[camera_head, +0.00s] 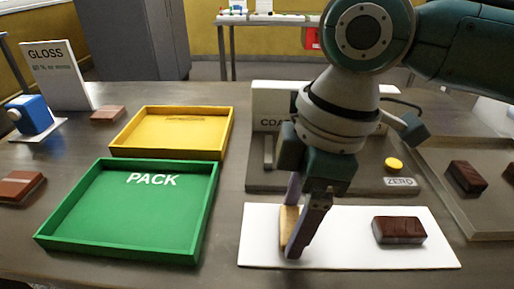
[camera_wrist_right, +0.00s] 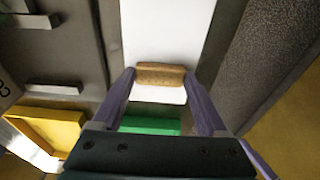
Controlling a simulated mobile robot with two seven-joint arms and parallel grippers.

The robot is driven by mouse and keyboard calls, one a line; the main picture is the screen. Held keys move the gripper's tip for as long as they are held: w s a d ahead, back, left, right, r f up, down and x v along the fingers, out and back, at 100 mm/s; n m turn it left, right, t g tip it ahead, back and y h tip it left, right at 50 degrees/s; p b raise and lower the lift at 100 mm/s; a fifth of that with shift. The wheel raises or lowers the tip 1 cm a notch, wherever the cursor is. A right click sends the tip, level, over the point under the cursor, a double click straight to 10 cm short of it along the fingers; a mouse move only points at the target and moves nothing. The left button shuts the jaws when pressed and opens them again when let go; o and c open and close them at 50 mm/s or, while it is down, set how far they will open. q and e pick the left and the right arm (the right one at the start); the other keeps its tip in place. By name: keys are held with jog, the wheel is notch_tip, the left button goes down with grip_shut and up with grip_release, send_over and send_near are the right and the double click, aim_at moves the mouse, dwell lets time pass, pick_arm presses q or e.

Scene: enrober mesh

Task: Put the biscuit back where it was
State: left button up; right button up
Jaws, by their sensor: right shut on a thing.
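A plain tan biscuit (camera_head: 287,228) is between the fingers of my right gripper (camera_head: 294,240), over the left part of a white board (camera_head: 345,255). My right gripper is shut on it, and the fingers hide part of it. In the right wrist view the biscuit (camera_wrist_right: 160,75) spans the gap between the fingertips, with the white board behind it. I cannot tell whether the biscuit touches the board. A dark chocolate-coated biscuit (camera_head: 399,230) lies on the right part of the board. My left gripper is not in view.
A green PACK tray (camera_head: 102,254) and a yellow tray (camera_head: 118,147) stand to the left. A grey machine with a ZERO label (camera_head: 400,182) stands behind the board. A grey tray (camera_head: 480,226) with dark bars is at the right. A GLOSS sign (camera_head: 58,78) stands far left.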

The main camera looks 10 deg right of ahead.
jog(key=o, duration=0.9)
notch_tip(320, 180, up, 12)
jog(key=d+p, duration=0.2)
jog(key=s+a+f+m+t+y, duration=0.1)
jog(key=s+a+f+m, duration=0.1)
jog(key=s+a+f, duration=0.1)
jog(key=s+a+f+m+y, duration=0.1)
jog(key=s+a+f+m, duration=0.1)
jog(key=s+a+f, duration=0.1)
jog(key=shift+s+f+t, duration=0.4)
jog(key=shift+s, duration=0.1)
jog(key=s+d+f+m+h, duration=0.1)
jog(key=s+d+m, duration=0.2)
jog(key=d, duration=0.1)
jog(key=s+d+f+m+h, duration=0.1)
jog(key=s+d+m, duration=0.2)
jog(key=d, duration=0.1)
jog(key=s+d+f+m+t+h, duration=0.1)
jog(key=s+d+f+m, duration=0.1)
jog(key=s+d, duration=0.1)
jog(key=shift+s+d+m+h, duration=0.15)
jog(key=shift+d+m+h, duration=0.15)
jog(key=shift+d+m, duration=0.1)
